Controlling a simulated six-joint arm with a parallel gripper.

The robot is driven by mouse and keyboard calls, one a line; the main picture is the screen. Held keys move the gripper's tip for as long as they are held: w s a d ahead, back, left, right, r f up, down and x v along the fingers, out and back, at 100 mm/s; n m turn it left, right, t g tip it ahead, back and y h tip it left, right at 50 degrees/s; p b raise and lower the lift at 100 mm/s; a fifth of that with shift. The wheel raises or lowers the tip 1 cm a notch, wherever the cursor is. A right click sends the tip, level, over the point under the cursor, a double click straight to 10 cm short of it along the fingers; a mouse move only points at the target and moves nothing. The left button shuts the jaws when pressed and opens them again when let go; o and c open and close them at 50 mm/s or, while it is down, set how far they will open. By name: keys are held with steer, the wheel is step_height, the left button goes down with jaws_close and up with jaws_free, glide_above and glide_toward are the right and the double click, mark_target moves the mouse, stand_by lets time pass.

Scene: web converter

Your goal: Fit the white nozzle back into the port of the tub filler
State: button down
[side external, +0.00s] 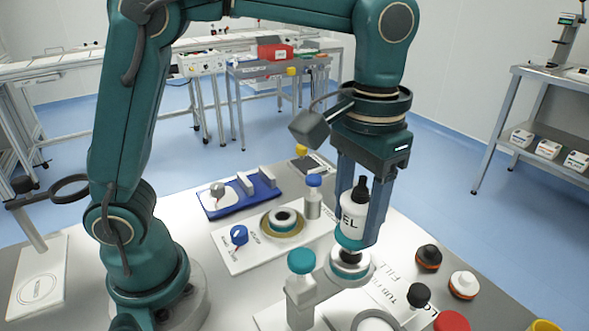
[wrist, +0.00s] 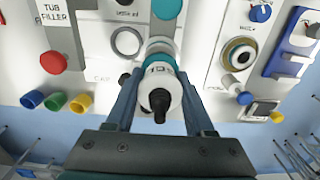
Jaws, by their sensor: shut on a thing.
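My gripper (side external: 356,238) is shut on a white, round, bottle-like piece (side external: 353,218) with a black tip, dark lettering and a teal band at its lower end. I take it to be the white nozzle. It is upright between the two fingers; it also shows in the wrist view (wrist: 157,92), black tip toward the camera. Directly below it is a silver-and-white ringed port (side external: 350,262) beside the teal-capped grey column (side external: 300,284) of the tub filler.
A black-topped knob (side external: 428,257) and a white-topped knob (side external: 463,284), both with orange rings, stand to the right. A red button (side external: 451,321) is in front. A white plate with a ringed hole (side external: 283,219) and a blue fixture (side external: 238,195) lie behind left.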

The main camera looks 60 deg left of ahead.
steer(key=shift+f, duration=1.8)
stand_by(0.4)
steer(key=shift+c, duration=0.9)
jaws_free()
steer(key=shift+r, duration=0.15)
steer(key=shift+r, duration=2.45)
